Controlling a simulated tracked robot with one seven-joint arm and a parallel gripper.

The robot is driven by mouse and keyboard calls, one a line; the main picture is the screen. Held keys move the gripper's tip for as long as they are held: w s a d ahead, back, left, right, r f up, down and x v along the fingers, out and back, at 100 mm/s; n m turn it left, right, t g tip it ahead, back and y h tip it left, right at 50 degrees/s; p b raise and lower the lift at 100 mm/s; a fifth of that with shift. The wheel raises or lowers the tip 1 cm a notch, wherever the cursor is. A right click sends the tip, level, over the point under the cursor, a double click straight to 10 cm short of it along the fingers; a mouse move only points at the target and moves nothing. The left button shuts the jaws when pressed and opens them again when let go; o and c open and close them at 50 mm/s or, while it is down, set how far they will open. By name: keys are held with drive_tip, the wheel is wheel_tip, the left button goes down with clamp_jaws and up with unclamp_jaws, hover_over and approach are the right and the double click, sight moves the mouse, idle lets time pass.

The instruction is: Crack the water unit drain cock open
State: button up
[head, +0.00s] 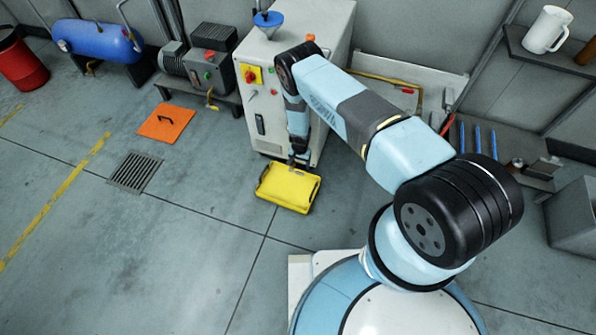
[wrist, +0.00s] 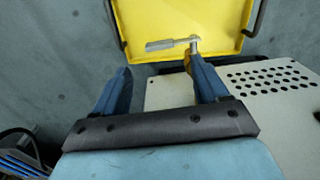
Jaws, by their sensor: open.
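The drain cock (wrist: 188,47) shows in the wrist view as a grey metal lever with a brass-coloured bit at its right end. The lever lies crosswise just beyond my fingertips, its free end pointing left. The pale cabinet (head: 262,60), apparently the water unit, stands upright in the head view; its vented panel (wrist: 230,92) shows in the wrist view. My gripper (wrist: 159,68) is open with nothing between its blue fingers. The right fingertip is close to the brass end; whether it touches is unclear. In the head view the cock is not distinguishable by the gripper.
An orange plate (head: 166,117) and a floor grate (head: 134,172) lie to the left. A pump (head: 212,68) stands beside the cabinet. Floor at front left is clear.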

sight(300, 173)
drive_tip(key=shift+f, duration=3.6)
clamp_jaws()
